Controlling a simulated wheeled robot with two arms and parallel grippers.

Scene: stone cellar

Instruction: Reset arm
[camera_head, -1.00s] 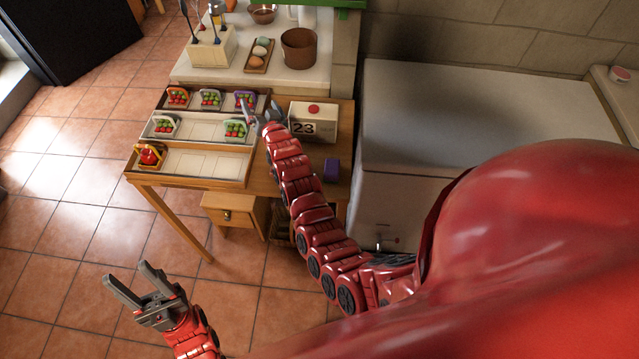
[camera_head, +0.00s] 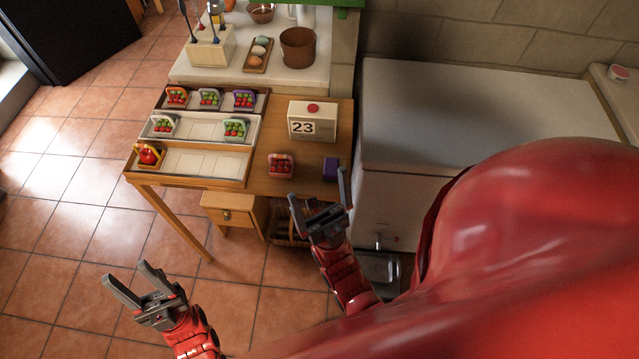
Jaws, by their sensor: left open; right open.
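My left gripper (camera_head: 128,283) is open and empty above the tiled floor at the lower left. My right gripper (camera_head: 318,193) is open with nothing between its fingers. In the picture it shows at the table's front right corner, left of the freezer-like white chest. The wooden table (camera_head: 222,187) stands behind it. A small basket with red fruit (camera_head: 281,166) sits on the table right of the trays, apart from the gripper.
Stepped trays (camera_head: 196,164) on the table hold several small fruit baskets. A counter with the number 23 and a red button (camera_head: 313,121) stands behind. The white chest (camera_head: 480,110) is at the right. The tiled floor (camera_head: 90,220) is clear at the left.

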